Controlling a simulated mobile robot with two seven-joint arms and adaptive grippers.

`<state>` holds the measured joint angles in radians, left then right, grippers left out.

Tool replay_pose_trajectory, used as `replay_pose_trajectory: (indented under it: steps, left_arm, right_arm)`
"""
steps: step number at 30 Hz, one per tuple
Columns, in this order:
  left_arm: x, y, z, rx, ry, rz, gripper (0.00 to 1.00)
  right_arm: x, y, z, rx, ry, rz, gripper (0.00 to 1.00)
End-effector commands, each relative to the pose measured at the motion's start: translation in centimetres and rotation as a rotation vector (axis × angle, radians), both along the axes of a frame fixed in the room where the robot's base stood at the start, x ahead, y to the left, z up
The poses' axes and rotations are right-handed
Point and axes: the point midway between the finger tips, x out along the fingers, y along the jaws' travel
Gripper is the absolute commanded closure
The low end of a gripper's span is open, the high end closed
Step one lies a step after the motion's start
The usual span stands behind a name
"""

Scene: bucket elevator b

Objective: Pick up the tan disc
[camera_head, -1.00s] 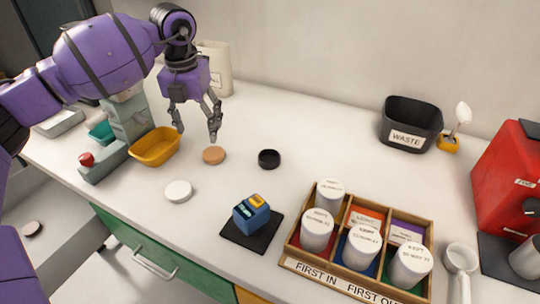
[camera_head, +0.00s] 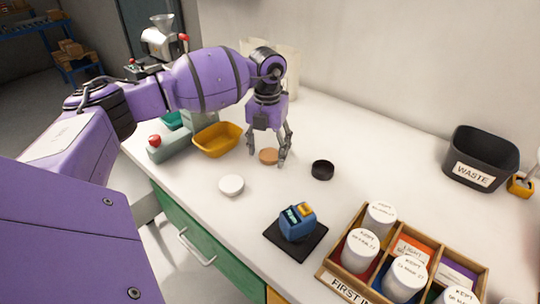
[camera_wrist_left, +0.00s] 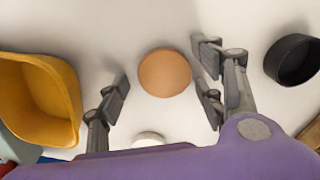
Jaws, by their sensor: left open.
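The tan disc (camera_head: 268,156) lies flat on the white counter, between the yellow bin and a black disc. My left gripper (camera_head: 269,162) points down just over it, with its fingers spread. In the left wrist view the tan disc (camera_wrist_left: 165,73) shows whole, between the open fingers of the left gripper (camera_wrist_left: 160,92) and a little beyond them. No finger is seen touching it. The gap in height between fingertips and disc is hard to tell. My right gripper is not in view.
The yellow bin (camera_head: 217,139) stands left of the disc and the black disc (camera_head: 322,170) right of it. A white disc (camera_head: 231,185) lies nearer the front edge. A blue device (camera_head: 298,222) sits on a black mat. A wooden crate (camera_head: 328,272) holds several white jars.

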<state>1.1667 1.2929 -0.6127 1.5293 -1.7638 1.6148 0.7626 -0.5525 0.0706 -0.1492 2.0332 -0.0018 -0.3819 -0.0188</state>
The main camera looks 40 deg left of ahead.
Motion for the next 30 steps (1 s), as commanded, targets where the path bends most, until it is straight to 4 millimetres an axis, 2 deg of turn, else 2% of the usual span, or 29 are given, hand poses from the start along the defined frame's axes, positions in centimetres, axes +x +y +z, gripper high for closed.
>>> replay_pose_trajectory:
  steps: [3,12,14,23,26,30]
  left_arm:
    - [0.0,0.0,0.1,0.0,-0.001,0.0,0.39]
    - [0.0,0.0,0.1,-0.001,-0.001,0.0,0.78]
    - [0.0,0.0,0.1,-0.001,-0.001,0.0,0.84]
    - [0.1,0.0,0.4,0.0,-0.002,0.0,0.85]
    - [0.1,0.0,1.1,-0.001,-0.004,0.0,0.85]
    - [0.2,0.0,3.1,-0.001,-0.006,0.0,0.85]
  right_arm:
    - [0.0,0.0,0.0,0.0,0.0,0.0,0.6]
    - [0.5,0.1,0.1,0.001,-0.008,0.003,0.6]
    - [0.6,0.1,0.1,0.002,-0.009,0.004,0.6]
    - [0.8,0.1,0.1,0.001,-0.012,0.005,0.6]
    - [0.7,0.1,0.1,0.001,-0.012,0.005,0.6]
    - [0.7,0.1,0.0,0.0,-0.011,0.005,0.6]
